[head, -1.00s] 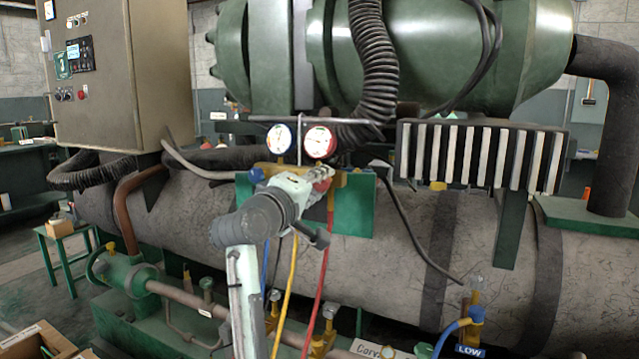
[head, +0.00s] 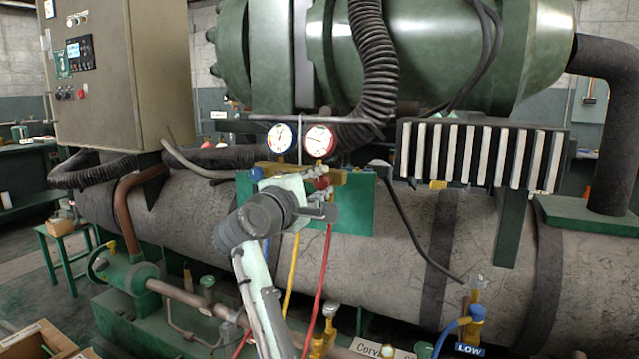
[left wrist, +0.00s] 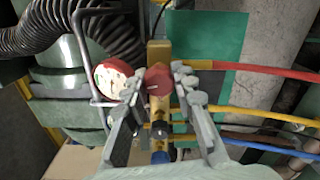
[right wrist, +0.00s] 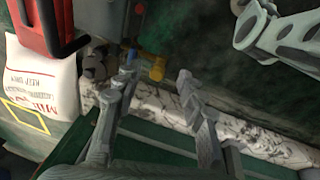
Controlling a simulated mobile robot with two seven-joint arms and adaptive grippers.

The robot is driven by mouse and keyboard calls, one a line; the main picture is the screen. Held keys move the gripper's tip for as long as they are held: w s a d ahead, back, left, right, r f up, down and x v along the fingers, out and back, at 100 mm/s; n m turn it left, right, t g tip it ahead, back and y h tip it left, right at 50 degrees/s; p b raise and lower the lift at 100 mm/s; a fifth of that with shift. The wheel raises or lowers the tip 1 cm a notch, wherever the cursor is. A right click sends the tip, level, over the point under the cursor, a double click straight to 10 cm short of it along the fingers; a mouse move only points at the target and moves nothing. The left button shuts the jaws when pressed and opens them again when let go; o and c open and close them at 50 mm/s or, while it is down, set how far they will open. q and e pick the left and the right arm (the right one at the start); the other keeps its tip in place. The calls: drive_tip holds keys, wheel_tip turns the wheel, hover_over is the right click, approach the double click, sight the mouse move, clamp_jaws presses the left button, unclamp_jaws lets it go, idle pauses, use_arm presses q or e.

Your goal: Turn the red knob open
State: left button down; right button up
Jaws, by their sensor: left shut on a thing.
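The red knob (head: 322,182) is on the brass manifold (head: 343,178) under the red-rimmed gauge, partly hidden by my left gripper (head: 318,197). In the left wrist view the red knob (left wrist: 157,80) sits between the two fingers of my left gripper (left wrist: 156,84), which is shut on it. How far the knob is turned cannot be told. My right gripper (right wrist: 158,77) shows only in the right wrist view. Its fingers are apart with nothing between them.
A blue gauge (head: 280,137) and a red gauge (head: 318,141) stand above the manifold. Yellow and red hoses (head: 318,285) hang below it. A blue knob (left wrist: 160,157) is on the same manifold. A white bag (right wrist: 40,85) shows in the right wrist view.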

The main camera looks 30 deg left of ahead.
idle(0.3)
use_arm(q)
drive_tip(key=c, duration=1.2)
unclamp_jaws()
drive_tip(key=s, duration=0.7)
drive_tip(key=shift+s+d, duration=0.2)
drive_tip(key=shift+s, duration=0.05)
